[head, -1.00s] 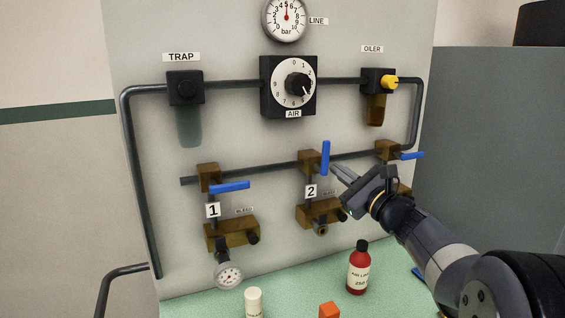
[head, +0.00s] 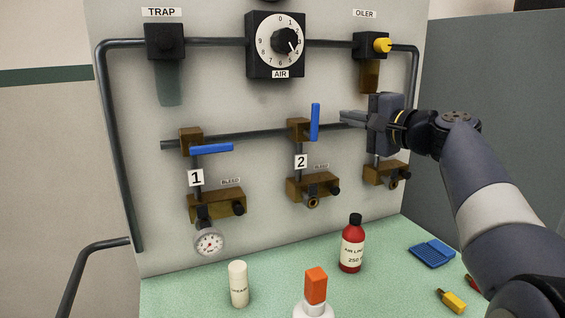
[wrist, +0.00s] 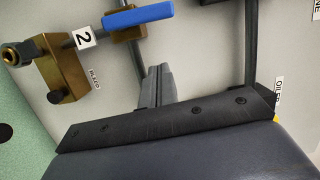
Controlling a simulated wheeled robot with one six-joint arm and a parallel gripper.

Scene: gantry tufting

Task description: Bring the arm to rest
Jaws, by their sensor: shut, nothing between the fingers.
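My gripper (head: 347,118) is shut and empty, held in front of the panel to the right of valve 2. Its closed fingers point left in the head view and show in the wrist view (wrist: 156,87). The blue handle of valve 2 (head: 315,122) stands upright just left of the fingertips; in the wrist view the same handle (wrist: 139,15) appears apart from the fingers. The blue handle of valve 1 (head: 211,149) lies level. My arm hides most of the third valve; only its lower brass block (head: 380,173) shows clearly.
The panel carries the trap (head: 165,42), the AIR dial (head: 275,44) and the oiler (head: 371,46). On the green bench (head: 190,290) stand a red bottle (head: 352,245), a white cylinder (head: 238,285) and an orange-capped bottle (head: 316,287). A blue pad (head: 432,253) and a yellow item (head: 452,301) lie at right.

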